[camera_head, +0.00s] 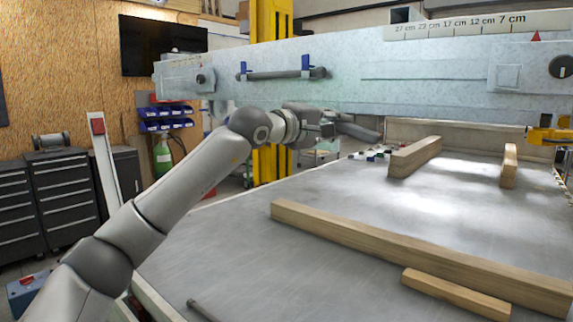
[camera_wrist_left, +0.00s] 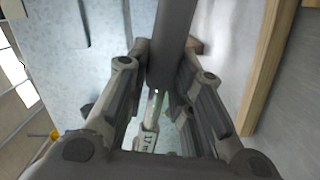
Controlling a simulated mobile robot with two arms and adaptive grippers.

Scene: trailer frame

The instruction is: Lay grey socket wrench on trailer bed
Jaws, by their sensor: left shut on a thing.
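My left gripper (camera_head: 326,128) is shut on a dark grey bar-shaped tool, which appears to be the grey socket wrench (camera_head: 358,132). It holds it in the air above the far left edge of the grey trailer bed (camera_head: 250,240), in front of the pale metal panel. In the left wrist view the dark grey bar (camera_wrist_left: 172,40) runs up from between the fingers of the gripper (camera_wrist_left: 160,88). A silvery part with a "17 m" marking (camera_wrist_left: 150,138) shows between the fingers; whether it belongs to the wrench I cannot tell. My right gripper is not in view.
A long wooden beam (camera_head: 410,253) and a short one (camera_head: 455,293) lie on the near bed; two more blocks (camera_head: 415,157) (camera_head: 509,165) lie farther back. A dark rod (camera_head: 203,310) lies at the front. The left middle of the bed is clear. A dark bar (camera_head: 280,74) hangs in blue clips.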

